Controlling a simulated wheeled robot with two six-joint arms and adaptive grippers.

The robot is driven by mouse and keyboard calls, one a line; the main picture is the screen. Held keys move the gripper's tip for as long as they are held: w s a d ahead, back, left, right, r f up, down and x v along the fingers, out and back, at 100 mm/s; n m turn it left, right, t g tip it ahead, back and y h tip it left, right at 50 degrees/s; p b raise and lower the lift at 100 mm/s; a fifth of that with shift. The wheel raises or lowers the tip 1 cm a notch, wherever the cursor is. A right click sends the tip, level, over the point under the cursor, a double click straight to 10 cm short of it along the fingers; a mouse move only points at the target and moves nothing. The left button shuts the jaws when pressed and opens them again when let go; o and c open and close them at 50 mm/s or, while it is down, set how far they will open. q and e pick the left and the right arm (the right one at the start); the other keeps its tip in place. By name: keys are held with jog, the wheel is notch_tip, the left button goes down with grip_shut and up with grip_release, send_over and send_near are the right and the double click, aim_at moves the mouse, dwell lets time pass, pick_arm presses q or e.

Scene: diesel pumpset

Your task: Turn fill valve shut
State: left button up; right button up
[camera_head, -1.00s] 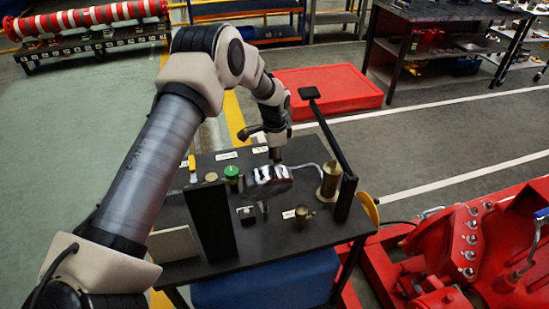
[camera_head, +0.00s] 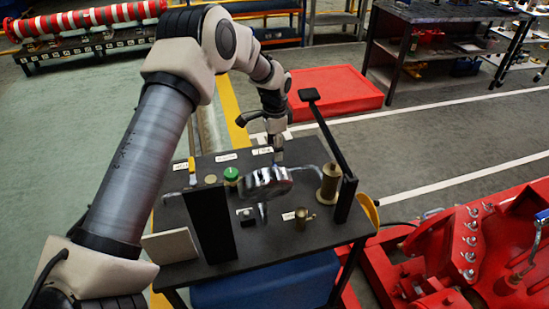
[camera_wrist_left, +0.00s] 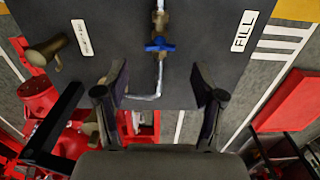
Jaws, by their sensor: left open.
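The fill valve shows in the left wrist view as a blue handle (camera_wrist_left: 158,44) on a brass body, set in a thin pipe on the dark bench top. A white FILL label (camera_wrist_left: 243,30) lies to its right. My left gripper (camera_wrist_left: 160,82) is open and empty; its dark fingers stand apart either side of the pipe's line in the picture, with the blue handle beyond the tips. I cannot tell how high it is above the bench. My right gripper is not in view.
The bench top (camera_head: 275,246) carries a brass cylinder (camera_head: 330,182), a small brass fitting (camera_head: 302,217), a green knob (camera_head: 231,174) and a dark upright panel (camera_head: 209,222). A black post (camera_head: 346,198) stands at the right. A red pumpset (camera_head: 470,245) is beyond it.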

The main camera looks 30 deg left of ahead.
pick_arm(q)
notch_tip(320, 180, up, 7)
jog(key=shift+f, duration=0.2)
dwell(0.3)
